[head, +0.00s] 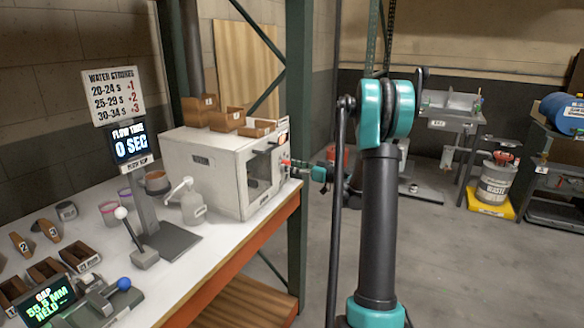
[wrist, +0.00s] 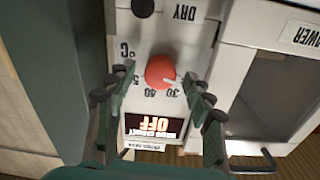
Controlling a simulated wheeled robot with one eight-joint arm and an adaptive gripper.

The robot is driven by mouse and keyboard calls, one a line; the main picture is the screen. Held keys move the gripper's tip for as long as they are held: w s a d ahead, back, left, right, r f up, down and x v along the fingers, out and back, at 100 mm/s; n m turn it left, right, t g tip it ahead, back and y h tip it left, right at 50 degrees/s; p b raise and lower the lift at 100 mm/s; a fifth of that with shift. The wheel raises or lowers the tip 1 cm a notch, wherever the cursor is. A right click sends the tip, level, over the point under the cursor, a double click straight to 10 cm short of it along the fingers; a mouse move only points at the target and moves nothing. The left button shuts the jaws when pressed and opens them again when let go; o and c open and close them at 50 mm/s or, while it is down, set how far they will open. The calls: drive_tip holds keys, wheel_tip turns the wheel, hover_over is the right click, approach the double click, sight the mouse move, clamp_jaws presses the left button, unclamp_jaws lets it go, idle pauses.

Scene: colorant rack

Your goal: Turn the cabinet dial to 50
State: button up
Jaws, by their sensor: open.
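The white cabinet (head: 205,165) stands on the bench, with its front facing right in the head view. Its red round dial (wrist: 161,72) is in the middle of the wrist view, on a white panel. The numbers 30 and 40 show beside the dial; another number at the left is partly hidden by a finger. I cannot tell where the dial points. My gripper (wrist: 160,78) is open, with one finger on each side of the dial and gaps visible. In the head view my gripper (head: 304,168) reaches the cabinet's front from the right.
A black knob (wrist: 143,7) and the cabinet's door handle (wrist: 255,163) are near. A green post (head: 297,220) stands close to my arm. A pump bottle (head: 192,205) stands before the cabinet.

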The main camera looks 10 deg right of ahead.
drive_tip(key=c, duration=1.2)
drive_tip(key=shift+o, duration=0.2)
